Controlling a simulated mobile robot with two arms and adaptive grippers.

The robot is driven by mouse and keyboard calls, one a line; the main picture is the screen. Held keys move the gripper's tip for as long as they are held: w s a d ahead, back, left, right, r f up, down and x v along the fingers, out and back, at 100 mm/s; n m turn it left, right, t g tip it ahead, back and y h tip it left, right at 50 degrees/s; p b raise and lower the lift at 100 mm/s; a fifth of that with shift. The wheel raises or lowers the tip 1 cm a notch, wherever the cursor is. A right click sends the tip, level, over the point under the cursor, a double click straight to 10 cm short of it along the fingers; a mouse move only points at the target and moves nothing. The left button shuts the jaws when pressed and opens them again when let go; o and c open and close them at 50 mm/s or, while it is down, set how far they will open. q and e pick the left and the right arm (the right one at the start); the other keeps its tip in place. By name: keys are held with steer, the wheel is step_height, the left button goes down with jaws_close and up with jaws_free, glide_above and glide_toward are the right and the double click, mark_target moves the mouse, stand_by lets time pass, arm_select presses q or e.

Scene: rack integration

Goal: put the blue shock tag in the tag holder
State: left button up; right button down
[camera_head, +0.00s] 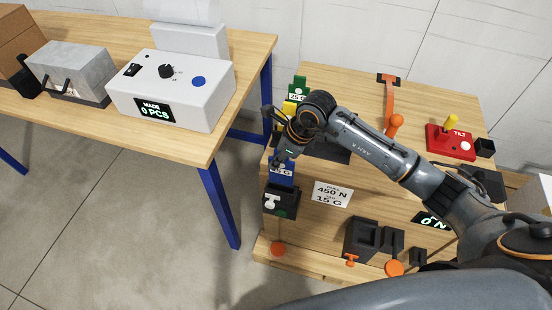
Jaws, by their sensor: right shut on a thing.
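The blue shock tag (280,178) has a white "G" label on its upper part, partly covered by my fingers. My right gripper (283,157) is shut on its top end. The tag's lower end is right at a dark block with a white T-shaped mark (281,201), which looks like the tag holder. I cannot tell whether the tag is inside it or just above or behind it. A green tag (300,86) and a yellow tag (289,109) stand farther back, partly hidden by my right arm. My left gripper is not in view.
A sign reading 450 N and 15 G (332,194) lies right of the dark block. A red TILT box (451,142), an orange-handled tool (390,100) and a black bin (361,238) are on the wooden bench. A white counter box (172,88) is on the left table.

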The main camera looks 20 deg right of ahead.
mark_target(290, 162)
steer(key=shift+f+b, duration=0.1)
steer(key=shift+b, duration=0.25)
step_height(290, 162, down, 8)
steer(key=b, duration=0.7)
steer(key=shift+f+b, duration=0.2)
steer(key=shift+b, duration=0.2)
steer(key=c, duration=1.4)
jaws_free()
steer(key=shift+r, duration=0.1)
steer(key=v, duration=1.2)
